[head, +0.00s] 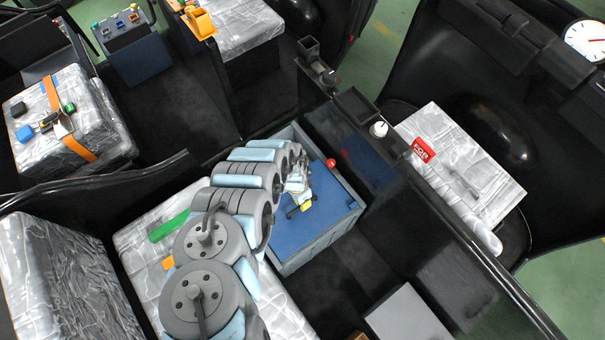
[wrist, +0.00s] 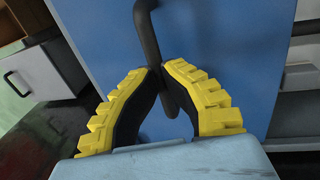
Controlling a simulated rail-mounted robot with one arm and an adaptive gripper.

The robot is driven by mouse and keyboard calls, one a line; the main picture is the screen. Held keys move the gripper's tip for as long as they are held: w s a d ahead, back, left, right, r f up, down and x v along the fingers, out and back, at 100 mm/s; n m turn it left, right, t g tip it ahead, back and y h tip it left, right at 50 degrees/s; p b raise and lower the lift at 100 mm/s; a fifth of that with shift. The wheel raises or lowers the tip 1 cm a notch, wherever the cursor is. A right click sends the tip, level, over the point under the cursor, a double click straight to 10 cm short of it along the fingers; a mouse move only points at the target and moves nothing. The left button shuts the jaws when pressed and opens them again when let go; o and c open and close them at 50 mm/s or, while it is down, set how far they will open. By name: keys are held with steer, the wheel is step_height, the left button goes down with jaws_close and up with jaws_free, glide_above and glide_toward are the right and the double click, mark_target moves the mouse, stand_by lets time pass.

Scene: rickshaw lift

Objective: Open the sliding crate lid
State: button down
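The crate (head: 322,243) is a grey box with a flat blue lid (head: 330,200) on top, in the middle of the head view. My gripper (head: 303,207) is over the lid, partly hidden by my own arm. In the wrist view the blue lid (wrist: 235,60) fills the background, with a black bar handle (wrist: 147,30) on it. The gripper's two yellow-padded fingers (wrist: 162,70) come together on either side of the handle, with the bar between their tips.
A small red ball (head: 331,163) sits at the crate's far edge. A black rail with small trays (head: 355,105) runs along the right. A silver wrapped block with a red tag (head: 423,150) lies beyond it. Dark floor (head: 335,285) is open below the crate.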

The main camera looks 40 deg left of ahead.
steer(key=shift+d+f, duration=0.1)
steer(key=c, duration=1.1)
jaws_free()
steer(key=shift+w+r, duration=0.1)
steer(key=shift+r, duration=0.6)
steer(key=shift+w+a+r, duration=0.1)
steer(key=shift+a+r, duration=0.3)
steer(key=shift+r, duration=1.35)
steer(key=shift+w+a+r, duration=0.1)
steer(key=shift+a+r, duration=0.25)
steer(key=shift+r, duration=1.35)
steer(key=shift+w+a+r, duration=0.1)
steer(key=shift+a+r, duration=0.3)
steer(key=shift+r, duration=1.35)
